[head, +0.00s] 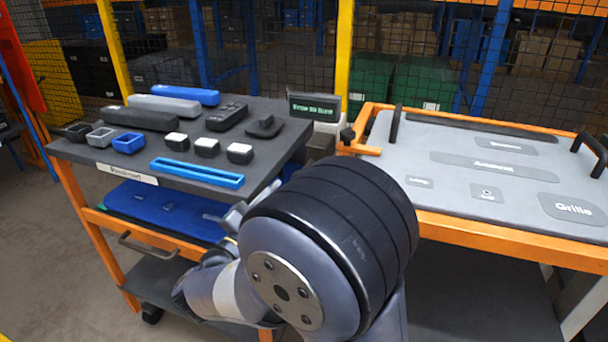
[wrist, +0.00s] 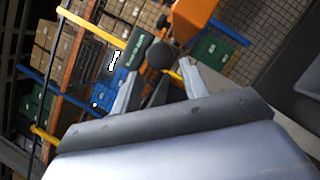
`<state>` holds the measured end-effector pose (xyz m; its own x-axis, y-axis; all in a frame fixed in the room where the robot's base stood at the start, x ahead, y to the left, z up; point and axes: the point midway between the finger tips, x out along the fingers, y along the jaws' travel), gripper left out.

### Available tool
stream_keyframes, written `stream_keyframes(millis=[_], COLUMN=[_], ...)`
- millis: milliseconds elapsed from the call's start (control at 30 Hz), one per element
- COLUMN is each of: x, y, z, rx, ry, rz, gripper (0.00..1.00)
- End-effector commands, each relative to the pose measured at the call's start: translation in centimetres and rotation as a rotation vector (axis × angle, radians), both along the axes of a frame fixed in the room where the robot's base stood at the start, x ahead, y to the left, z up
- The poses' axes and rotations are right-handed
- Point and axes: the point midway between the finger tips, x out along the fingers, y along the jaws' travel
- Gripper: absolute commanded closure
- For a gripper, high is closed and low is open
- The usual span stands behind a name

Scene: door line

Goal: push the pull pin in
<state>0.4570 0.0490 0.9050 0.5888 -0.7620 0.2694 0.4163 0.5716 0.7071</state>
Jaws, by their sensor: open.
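In the wrist view the round black knob (wrist: 160,54) appears beyond and between the fingertips of my gripper (wrist: 158,78). My gripper is open, with one grey finger on each side of the knob in the picture. I see no contact, and the gap to the knob is hard to judge. In the head view my arm's large dark joint hides most of the gripper. How far the pin stands out cannot be told.
The right cart has an orange frame (head: 480,230) and a grey panel (head: 400,165) with black handles. A small display (head: 314,106) stands left of the knob. The left cart's dark top (head: 270,150) holds blocks, trays and bars. Mesh fencing stands behind.

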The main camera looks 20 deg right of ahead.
Motion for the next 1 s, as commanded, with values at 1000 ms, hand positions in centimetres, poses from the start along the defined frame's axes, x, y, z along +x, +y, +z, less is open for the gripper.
stream_keyframes(millis=[1000], x=[4.7], y=[-6.1], z=[2.2], rx=[-0.001], ry=[0.0], rz=[0.0], gripper=[0.67])
